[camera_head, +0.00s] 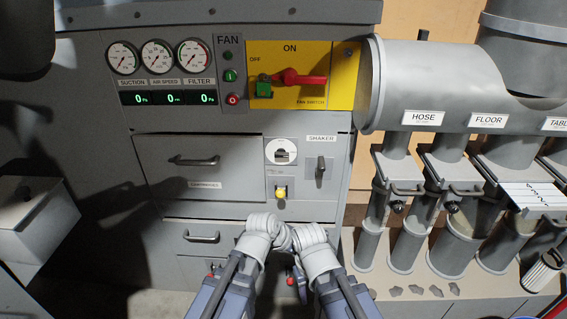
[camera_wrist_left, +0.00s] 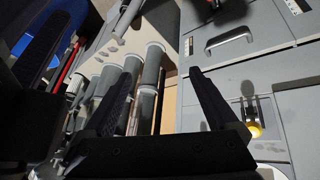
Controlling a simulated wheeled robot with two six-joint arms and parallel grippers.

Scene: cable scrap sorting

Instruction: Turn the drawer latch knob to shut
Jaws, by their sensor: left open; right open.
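The yellow knob (camera_head: 280,192) sits on a small plate to the right of the upper drawer (camera_head: 200,167), which looks closed. The knob also shows in the left wrist view (camera_wrist_left: 254,130), just to the right of the right-hand finger and apart from it. My left gripper (camera_wrist_left: 162,73) is open with nothing between its two dark fingers. In the head view its fingers are hidden by my left wrist. My right gripper (camera_head: 298,272) is low in front of the cabinet, below the knob, partly hidden by my wrists; it is open and no held thing shows.
A lower drawer with a bar handle (camera_head: 201,237) is behind my left wrist. Above the knob are a white round dial (camera_head: 281,152) and the shaker switch (camera_head: 320,168). A red fan switch (camera_head: 300,78) is higher up. Grey pipes (camera_head: 410,235) stand to the right.

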